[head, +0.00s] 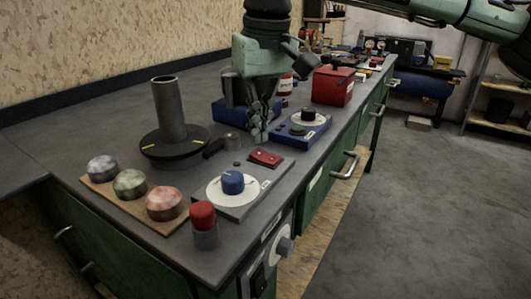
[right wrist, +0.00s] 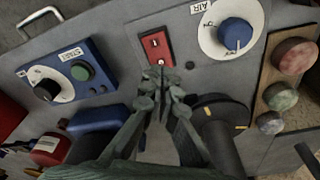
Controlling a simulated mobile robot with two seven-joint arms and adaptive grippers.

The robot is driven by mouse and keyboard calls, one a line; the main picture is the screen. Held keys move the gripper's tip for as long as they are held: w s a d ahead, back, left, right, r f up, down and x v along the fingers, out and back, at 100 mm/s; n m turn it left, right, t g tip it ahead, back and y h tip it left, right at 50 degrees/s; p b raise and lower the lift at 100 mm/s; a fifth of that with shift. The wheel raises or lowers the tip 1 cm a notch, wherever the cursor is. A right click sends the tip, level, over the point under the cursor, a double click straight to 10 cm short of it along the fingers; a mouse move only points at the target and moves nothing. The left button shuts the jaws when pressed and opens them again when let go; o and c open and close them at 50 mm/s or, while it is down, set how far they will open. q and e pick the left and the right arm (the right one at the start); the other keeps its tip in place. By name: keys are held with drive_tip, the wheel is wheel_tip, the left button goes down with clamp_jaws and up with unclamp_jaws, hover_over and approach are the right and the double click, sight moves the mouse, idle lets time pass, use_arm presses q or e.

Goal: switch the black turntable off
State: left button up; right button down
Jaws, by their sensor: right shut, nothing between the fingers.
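The black turntable (head: 150,148) is a flat disc with yellow marks on the bench, with a dark grey cylinder (head: 170,108) upright on it. It shows partly behind my fingers in the right wrist view (right wrist: 232,103). A red switch plate (head: 265,158) lies on the grey panel; in the right wrist view the red plate (right wrist: 156,46) is just beyond my fingertips. My right gripper (head: 258,138) is shut and empty, pointing down right of the turntable; I cannot tell whether it touches anything. My left gripper is not in view.
The grey panel carries a blue knob (head: 232,182) on a white dial. Behind is a blue box (head: 303,130) with a black knob and green button. A red box (head: 333,86), a red-capped cylinder (head: 203,218) and a board with several round knobs (head: 130,184) stand close by.

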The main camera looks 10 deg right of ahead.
sight(260, 153)
drive_tip(key=shift+f+b, duration=0.8)
drive_tip(key=shift+f, duration=0.5)
idle(0.4)
drive_tip(key=shift+r, duration=0.1)
drive_tip(key=shift+r+p, duration=2.7)
drive_tip(key=shift+r, duration=0.75)
